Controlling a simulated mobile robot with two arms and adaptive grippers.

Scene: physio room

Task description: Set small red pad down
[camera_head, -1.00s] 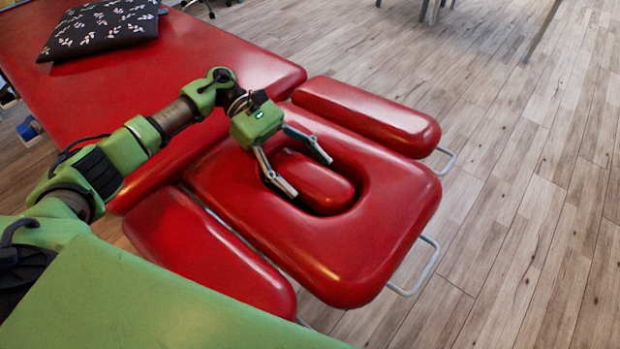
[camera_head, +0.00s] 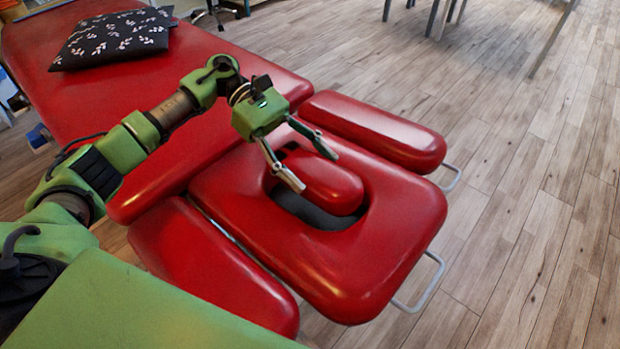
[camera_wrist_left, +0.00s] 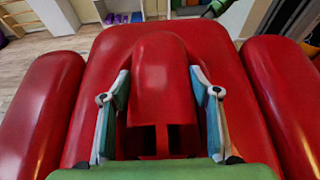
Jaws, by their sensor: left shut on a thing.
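The small red pad (camera_head: 321,181) is a rounded red block between the fingers of my left gripper (camera_head: 308,170). The gripper is shut on it, and the pad sits raised over the oval opening in the red headrest (camera_head: 365,255). A dark gap shows below the pad's near side. In the left wrist view the pad (camera_wrist_left: 163,85) lies between the two fingers of the left gripper (camera_wrist_left: 160,95), with the headrest (camera_wrist_left: 103,65) around it. My right gripper is not in view.
Red armrest pads flank the headrest, one on the right (camera_head: 375,130) and one at the near left (camera_head: 215,265). The red treatment table (camera_head: 200,55) extends behind, with a black patterned pillow (camera_head: 110,40). Metal handles (camera_head: 425,285) stick out at the right. Wooden floor lies free on the right.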

